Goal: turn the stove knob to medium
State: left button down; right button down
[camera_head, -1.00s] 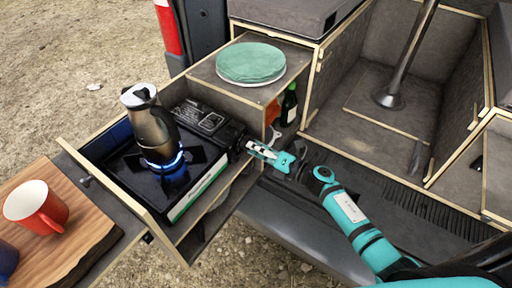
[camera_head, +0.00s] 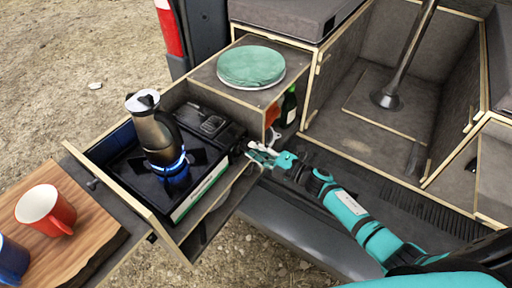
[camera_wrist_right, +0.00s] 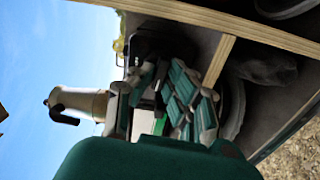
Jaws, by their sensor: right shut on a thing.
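The black camping stove (camera_head: 125,170) sits in the pulled-out drawer, with a steel moka pot (camera_head: 153,135) upright on its burner. A blue flame (camera_head: 176,163) burns under the pot. My right gripper (camera_head: 257,152) is at the stove's right end, shut on the stove knob, which its fingers hide in the head view. In the right wrist view the fingers (camera_wrist_right: 150,82) reach toward the dark stove end, and the pot (camera_wrist_right: 80,102) shows at left. The knob's setting cannot be read. My left gripper is not in view.
A wooden board (camera_head: 75,235) with a red mug (camera_head: 45,211) and a blue mug (camera_head: 12,262) is at the lower left. Green plates (camera_head: 251,66) lie on the cabinet top. A green bottle (camera_head: 289,105) stands in the cabinet beside my right gripper.

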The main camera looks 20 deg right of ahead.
jog(key=shift+m+p, duration=0.45)
jog(key=shift+m, duration=1.15)
jog(key=c, duration=1.3)
grip_release()
jog(key=shift+c, duration=0.2)
jog(key=v, duration=1.2)
jog(key=shift+m, duration=0.3)
